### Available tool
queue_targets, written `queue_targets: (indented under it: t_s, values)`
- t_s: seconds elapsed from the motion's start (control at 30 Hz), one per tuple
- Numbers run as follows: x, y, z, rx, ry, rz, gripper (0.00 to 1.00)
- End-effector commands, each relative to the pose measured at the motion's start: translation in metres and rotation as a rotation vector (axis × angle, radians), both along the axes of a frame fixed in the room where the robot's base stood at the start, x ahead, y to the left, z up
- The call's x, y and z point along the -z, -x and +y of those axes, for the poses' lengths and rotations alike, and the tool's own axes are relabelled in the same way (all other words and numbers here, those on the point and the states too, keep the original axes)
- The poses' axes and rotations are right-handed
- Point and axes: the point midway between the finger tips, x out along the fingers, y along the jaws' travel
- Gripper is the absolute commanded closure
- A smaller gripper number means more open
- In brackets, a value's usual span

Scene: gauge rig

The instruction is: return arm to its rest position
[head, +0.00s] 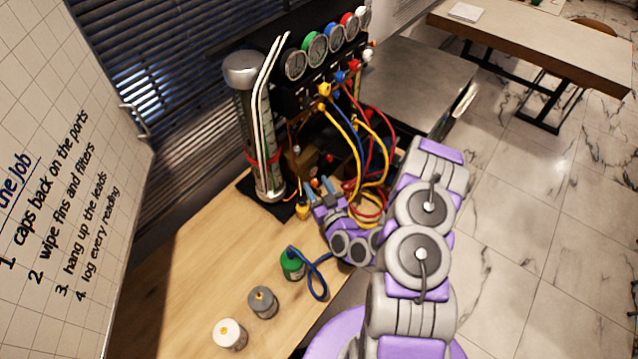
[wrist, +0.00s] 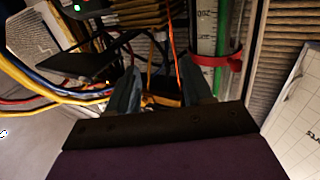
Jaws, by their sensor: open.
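My arm, purple and grey, reaches from the lower right over the wooden bench in the head view. My gripper (head: 312,186) is at the near foot of the gauge rig (head: 318,85), close to the hanging hoses. In the wrist view its two blue-grey fingers (wrist: 160,88) stand apart, with a gap between them. A yellow and black fitting (head: 303,208) lies just by the fingers in the head view. Something dark and yellow shows beyond the gap in the wrist view; I cannot tell whether the fingers touch it.
A glass cylinder (head: 257,130) stands left of my gripper. Yellow, red and blue hoses (head: 372,160) loop beside my wrist. A green canister (head: 292,264) with a blue hose, a grey one (head: 263,302) and a white one (head: 229,335) stand on the bench (head: 200,265).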

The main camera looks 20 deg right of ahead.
Motion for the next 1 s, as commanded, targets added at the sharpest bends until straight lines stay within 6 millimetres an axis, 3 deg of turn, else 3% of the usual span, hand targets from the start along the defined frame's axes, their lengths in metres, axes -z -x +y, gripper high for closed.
queue_targets:
  t_s: [0.23,0.77,1.0]
  values:
    - [-0.001,0.009,-0.001,0.001,0.000,-0.001,0.49]
    - [-0.001,0.009,-0.001,0.001,0.000,-0.001,0.49]
    - [0.003,0.000,0.012,-0.088,0.053,0.061,0.49]
